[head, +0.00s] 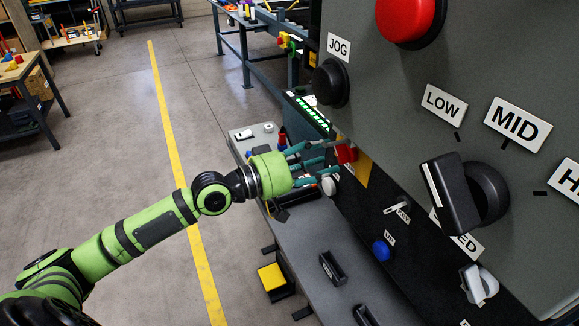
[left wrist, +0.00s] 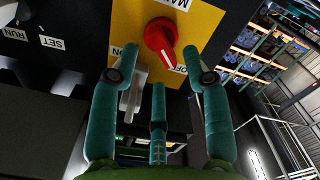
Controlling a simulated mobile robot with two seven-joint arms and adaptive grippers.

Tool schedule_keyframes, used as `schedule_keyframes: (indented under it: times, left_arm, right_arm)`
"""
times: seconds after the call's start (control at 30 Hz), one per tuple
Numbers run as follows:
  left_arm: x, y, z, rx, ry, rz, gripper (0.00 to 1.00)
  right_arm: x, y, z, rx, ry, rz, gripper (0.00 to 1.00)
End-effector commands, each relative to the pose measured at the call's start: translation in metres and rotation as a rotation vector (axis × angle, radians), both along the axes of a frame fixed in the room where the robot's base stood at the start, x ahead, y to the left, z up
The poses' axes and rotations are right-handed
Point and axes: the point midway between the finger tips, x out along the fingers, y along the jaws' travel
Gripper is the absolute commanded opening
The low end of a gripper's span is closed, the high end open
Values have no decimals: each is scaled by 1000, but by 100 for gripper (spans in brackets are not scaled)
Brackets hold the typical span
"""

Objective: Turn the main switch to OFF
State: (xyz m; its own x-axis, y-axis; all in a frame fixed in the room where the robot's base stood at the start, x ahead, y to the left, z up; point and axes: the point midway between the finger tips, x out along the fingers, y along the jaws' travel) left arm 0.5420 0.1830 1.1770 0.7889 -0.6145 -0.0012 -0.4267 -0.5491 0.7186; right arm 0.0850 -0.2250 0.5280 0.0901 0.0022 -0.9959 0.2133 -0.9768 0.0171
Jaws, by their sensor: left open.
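The main switch is a red rotary knob (left wrist: 160,40) on a yellow plate (left wrist: 205,22), seen in the left wrist view. Its white mark slants down to the right, towards a label partly hidden by a finger that seems to read OFF. An ON label sits at the left, also partly covered. The knob (head: 346,153) shows in the head view at the panel's lower left edge. My left gripper (head: 322,164) is open just in front of it. In the wrist view its teal fingers (left wrist: 160,72) stand either side of the knob, apparently not gripping; contact is unclear.
A grey lever or latch (left wrist: 133,92) is close to the left finger. The panel carries a big black selector (head: 462,192), a black JOG knob (head: 330,82), a red button (head: 408,18) and a blue button (head: 381,249). A grey bench (head: 315,235) lies below the arm.

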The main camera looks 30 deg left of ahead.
Motion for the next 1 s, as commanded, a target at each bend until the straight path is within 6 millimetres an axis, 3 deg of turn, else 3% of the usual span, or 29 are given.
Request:
schedule_keyframes:
  times: [0.6,1.0]
  left_arm:
    - [-56,44,-3,7,6,1,48]
    - [-71,55,0,0,0,-1,48]
  right_arm:
    - [0,2,0,2,-1,-1,0]
    - [0,2,0,2,-1,-1,0]
